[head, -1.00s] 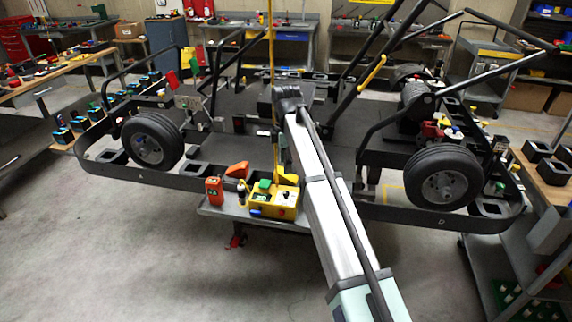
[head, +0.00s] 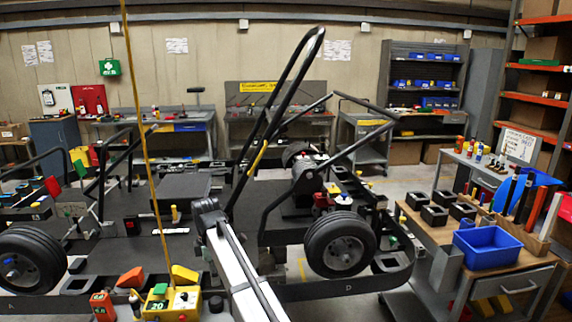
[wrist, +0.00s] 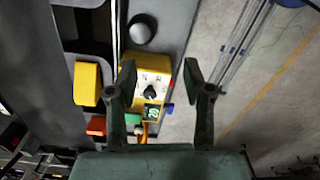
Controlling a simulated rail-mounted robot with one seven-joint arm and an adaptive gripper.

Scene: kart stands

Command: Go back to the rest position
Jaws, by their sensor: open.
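My gripper (wrist: 160,85) is open in the wrist view, its two dark fingers spread apart with nothing between them touching. Below it lies a yellow box (wrist: 152,66) with a black dial and a small green display. In the head view my arm reaches forward over the kart frame, and the gripper itself is hidden behind the arm.
The black kart frame (head: 330,289) with wheels (head: 340,245) spans the front. A bench (head: 432,235) with black bins and a blue bin (head: 487,247) stands at the right. An orange shelf rack (head: 532,100) is behind it. Grey floor (head: 385,184) shows between.

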